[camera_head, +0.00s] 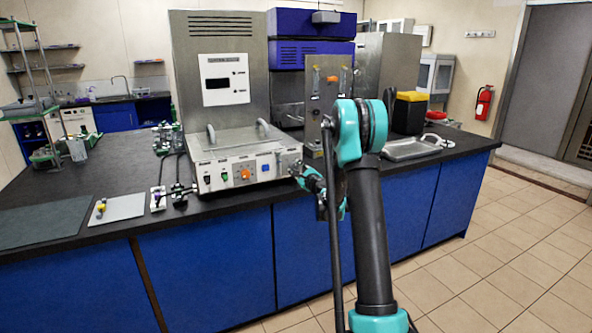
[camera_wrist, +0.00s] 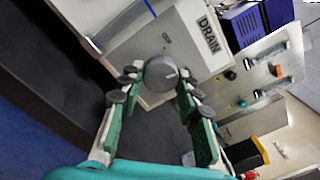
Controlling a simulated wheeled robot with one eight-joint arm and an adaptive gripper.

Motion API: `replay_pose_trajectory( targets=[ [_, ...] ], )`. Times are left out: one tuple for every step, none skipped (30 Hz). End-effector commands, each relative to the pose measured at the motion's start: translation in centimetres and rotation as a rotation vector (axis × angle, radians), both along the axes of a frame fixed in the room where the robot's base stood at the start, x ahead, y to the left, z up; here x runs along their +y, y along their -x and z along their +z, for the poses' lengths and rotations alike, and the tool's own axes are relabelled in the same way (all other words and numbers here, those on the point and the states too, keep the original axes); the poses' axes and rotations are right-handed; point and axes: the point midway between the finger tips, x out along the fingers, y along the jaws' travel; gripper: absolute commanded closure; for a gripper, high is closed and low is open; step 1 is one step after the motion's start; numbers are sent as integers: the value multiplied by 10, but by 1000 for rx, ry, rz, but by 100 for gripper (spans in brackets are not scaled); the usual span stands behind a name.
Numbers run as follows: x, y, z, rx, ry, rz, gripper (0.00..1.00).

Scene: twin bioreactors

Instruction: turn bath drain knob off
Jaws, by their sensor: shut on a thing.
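The bath drain knob (camera_wrist: 160,70) is a round grey knob with a mark on its face, on a light grey panel beside the label DRAIN (camera_wrist: 208,34) in the wrist view. My gripper (camera_wrist: 161,78) has its green fingers on opposite sides of the knob, shut on it. In the head view my gripper (camera_head: 300,172) is at the right end of the bath unit's front panel (camera_head: 240,172) and mostly hides the knob there. The pointer's exact setting is too small to read.
An orange knob (camera_head: 246,173) and coloured buttons sit left on the same panel. A steel tray (camera_head: 412,148) and a yellow-lidded black bin (camera_head: 409,112) stand to the right.

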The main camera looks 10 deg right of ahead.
Motion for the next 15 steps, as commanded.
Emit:
replay_pose_trajectory(
  targets=[
    [0, 0, 0, -13, 40, 0, 95],
    [0, 0, 0, -22, 68, 0, 95],
    [0, 0, 0, -34, 104, 0, 95],
    [-1, 0, 0, -42, 130, 0, 95],
    [-1, 0, 0, -51, 158, 0, 95],
    [-1, 0, 0, -63, 194, 0, 95],
    [-1, 0, 0, -72, 221, 0, 95],
    [-1, 0, 1, -81, 248, 0, 95],
    [-1, 0, 1, -92, 284, 0, 95],
    [-1, 0, 1, -101, 311, 0, 95],
    [-1, 0, 1, -110, 339, 0, 95],
    [-1, 0, 1, -122, 375, 0, 95],
    [-1, 0, 1, -130, 401, 0, 95],
    [-1, 0, 1, -139, 429, 0, 95],
    [-1, 0, 1, -151, 465, 0, 95]
  ],
)
